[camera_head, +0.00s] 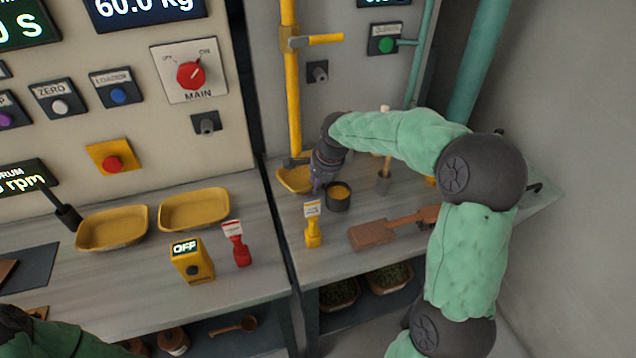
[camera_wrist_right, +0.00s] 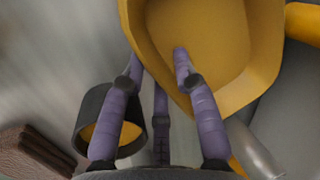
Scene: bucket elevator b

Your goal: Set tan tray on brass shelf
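A tan-yellow tray (camera_head: 294,180) sits on the right bench, partly hidden behind my right gripper (camera_head: 318,186). It fills the top of the right wrist view (camera_wrist_right: 225,45). My right gripper's purple fingers (camera_wrist_right: 160,60) are spread apart at the tray's rim. One fingertip overlaps the tray's inside and another is just outside the rim; contact cannot be told. Two similar tan-yellow trays, one left (camera_head: 112,228) and one right (camera_head: 194,209), lie on the left bench. I cannot make out a brass shelf. Only part of my left arm shows at bottom left, without its gripper.
A dark cup with yellow contents (camera_head: 339,196) stands close beside my right gripper. A brown wooden block (camera_head: 371,235) and a yellow tagged stand (camera_head: 313,229) are in front. A yellow vertical pipe (camera_head: 291,90) rises behind. Planted pots (camera_head: 391,277) sit under the bench.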

